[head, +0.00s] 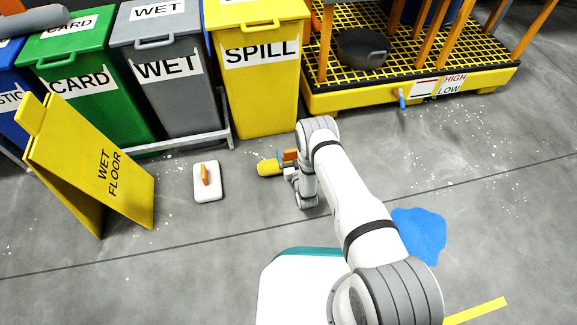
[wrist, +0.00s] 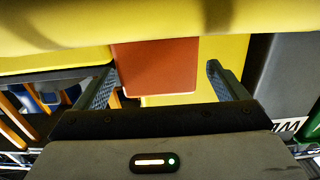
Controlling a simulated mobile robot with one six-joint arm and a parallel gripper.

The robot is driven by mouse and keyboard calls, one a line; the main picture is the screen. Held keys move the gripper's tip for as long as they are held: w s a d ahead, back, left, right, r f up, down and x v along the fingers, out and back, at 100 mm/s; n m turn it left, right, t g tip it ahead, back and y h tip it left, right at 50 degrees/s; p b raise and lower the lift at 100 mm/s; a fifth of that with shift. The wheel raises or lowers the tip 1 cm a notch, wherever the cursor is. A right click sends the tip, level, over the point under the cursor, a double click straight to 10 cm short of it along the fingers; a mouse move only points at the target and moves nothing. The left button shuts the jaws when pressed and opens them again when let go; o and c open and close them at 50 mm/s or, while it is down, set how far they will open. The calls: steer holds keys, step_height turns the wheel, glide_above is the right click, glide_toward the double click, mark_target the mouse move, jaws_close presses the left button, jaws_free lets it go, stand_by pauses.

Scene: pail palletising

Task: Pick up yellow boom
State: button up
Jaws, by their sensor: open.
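The yellow boom (head: 269,168) is a short rounded roll low over the floor in the head view, in front of the yellow SPILL bin. In the wrist view its yellow side (wrist: 150,25) fills the top edge. An orange block (head: 290,156) shows beside the boom; in the wrist view this orange block (wrist: 155,68) lies between my fingers. My gripper (head: 284,164) is at the boom's right end. In the wrist view my gripper (wrist: 160,78) is open, one finger on each side of the block. I cannot tell whether the fingers touch it.
The yellow SPILL bin (head: 265,95), grey WET bin (head: 185,100) and green CARD bin (head: 110,115) stand behind. A WET FLOOR sign (head: 90,165) and white pad (head: 206,190) are left. A yellow spill pallet (head: 350,99) is back right. A blue patch (head: 420,232) lies right.

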steer(key=shift+w, duration=0.1)
steer(key=shift+c, duration=0.3)
steer(key=c, duration=1.3)
